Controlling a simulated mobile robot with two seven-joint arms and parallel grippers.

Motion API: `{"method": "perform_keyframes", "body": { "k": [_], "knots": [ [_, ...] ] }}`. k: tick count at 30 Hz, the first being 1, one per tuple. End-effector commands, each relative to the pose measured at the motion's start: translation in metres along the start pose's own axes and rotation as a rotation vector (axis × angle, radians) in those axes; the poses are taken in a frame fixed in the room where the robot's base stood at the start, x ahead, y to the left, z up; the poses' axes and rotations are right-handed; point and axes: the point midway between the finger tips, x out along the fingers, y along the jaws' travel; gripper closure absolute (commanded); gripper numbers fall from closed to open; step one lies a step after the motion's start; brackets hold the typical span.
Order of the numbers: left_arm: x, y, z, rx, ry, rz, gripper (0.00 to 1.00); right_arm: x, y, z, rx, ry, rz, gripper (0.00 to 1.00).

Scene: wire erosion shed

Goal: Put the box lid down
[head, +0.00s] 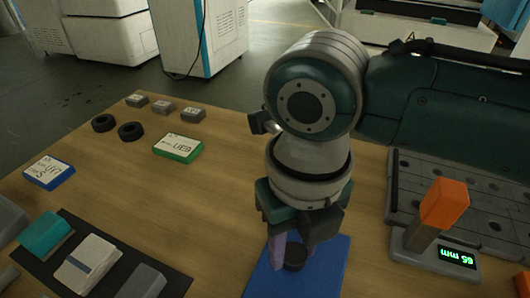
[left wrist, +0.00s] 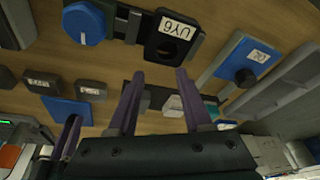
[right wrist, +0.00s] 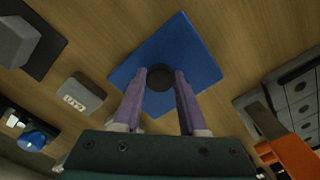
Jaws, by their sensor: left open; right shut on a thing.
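A flat blue square plate (head: 325,268) lies at the near edge of the head view, with a dark round knob (head: 295,257) on its middle. In the right wrist view the plate (right wrist: 193,48) lies below the fingers, and the knob (right wrist: 158,78) is between their tips. I take these for the lid, but cannot tell if they are one piece. My right gripper (head: 293,255) points down and is shut on the knob; it also shows in the right wrist view (right wrist: 160,76). My left gripper (left wrist: 155,78) is open and empty in the left wrist view, and out of the head view.
A scale (head: 412,251) reading 65 mm with an orange-handled tool (head: 443,205) stands right of the plate, by a grey holed plate (head: 480,190). A green labelled box (head: 178,148), a blue one (head: 48,172) and two black rings (head: 131,131) lie left. Bare wood lies between.

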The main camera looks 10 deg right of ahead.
Motion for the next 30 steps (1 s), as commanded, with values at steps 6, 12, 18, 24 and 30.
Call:
{"method": "perform_keyframes", "body": {
  "k": [6, 12, 18, 24, 30],
  "knots": [
    [0.001, 0.000, 0.000, 0.001, 0.000, -0.001, 0.50, 0.002, 0.000, 0.000, 0.000, 0.000, 0.000, 1.00],
    [0.001, 0.000, 0.000, 0.001, 0.001, -0.001, 0.50, 0.002, 0.000, 0.000, 0.001, 0.001, 0.000, 0.42],
    [0.001, 0.000, 0.000, -0.001, 0.001, 0.001, 0.50, 0.002, 0.000, 0.000, 0.001, 0.001, 0.000, 0.29],
    [-0.001, 0.002, -0.001, -0.007, 0.002, 0.005, 0.50, -0.001, 0.000, 0.000, 0.001, 0.000, 0.000, 0.29],
    [-0.011, 0.002, -0.005, -0.009, 0.002, 0.007, 0.50, -0.032, 0.000, 0.001, -0.001, -0.003, 0.000, 0.29]
  ]
}}
